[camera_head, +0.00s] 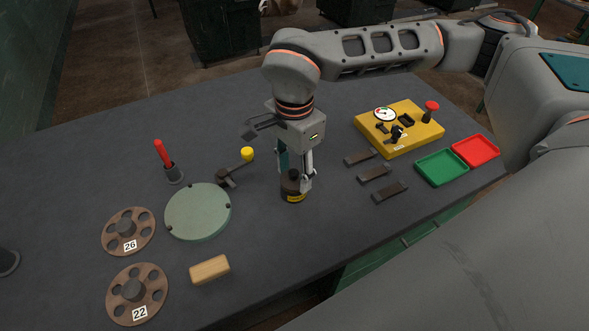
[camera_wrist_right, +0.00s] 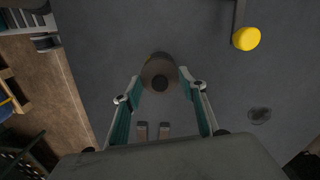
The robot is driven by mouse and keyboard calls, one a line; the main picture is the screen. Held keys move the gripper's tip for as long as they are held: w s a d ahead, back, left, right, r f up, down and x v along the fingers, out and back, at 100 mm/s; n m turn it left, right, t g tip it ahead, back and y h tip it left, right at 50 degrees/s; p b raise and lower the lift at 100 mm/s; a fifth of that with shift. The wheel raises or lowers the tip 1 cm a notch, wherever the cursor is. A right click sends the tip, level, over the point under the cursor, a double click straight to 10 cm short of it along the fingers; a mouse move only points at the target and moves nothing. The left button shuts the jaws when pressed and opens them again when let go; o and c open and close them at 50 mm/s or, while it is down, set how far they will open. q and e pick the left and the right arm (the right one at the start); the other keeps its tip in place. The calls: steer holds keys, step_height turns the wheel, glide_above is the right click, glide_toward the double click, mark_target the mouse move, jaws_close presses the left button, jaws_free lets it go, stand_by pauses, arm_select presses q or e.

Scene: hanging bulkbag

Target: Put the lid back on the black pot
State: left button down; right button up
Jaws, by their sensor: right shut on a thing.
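The black pot (camera_head: 293,194), small and dark with a yellow label, stands upright on the dark table under my right gripper (camera_head: 295,177). The brown round lid (camera_wrist_right: 157,68) with a dark knob shows from above in the right wrist view, between the fingertips of my right gripper (camera_wrist_right: 161,82). The right gripper is shut on the lid, with one finger on each side. In the head view the lid is at the pot's mouth, partly hidden by the fingers; I cannot tell whether it is fully seated. My left gripper is not in view.
A yellow-knobbed lever (camera_head: 246,155) and pale green disc (camera_head: 198,211) are left of the pot. A wooden block (camera_head: 210,269) lies in front. A yellow control box (camera_head: 399,130), dark bars (camera_head: 374,172) and green tray (camera_head: 441,167) are to the right.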

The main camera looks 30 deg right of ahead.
stand_by(0.3)
steer(key=o, duration=1.4)
steer(key=shift+o, duration=0.2)
steer(key=shift+r+p, duration=0.85)
steer(key=shift+r, duration=0.45)
steer(key=shift+r+p, duration=1.45)
steer(key=shift+r, duration=0.75)
jaws_close()
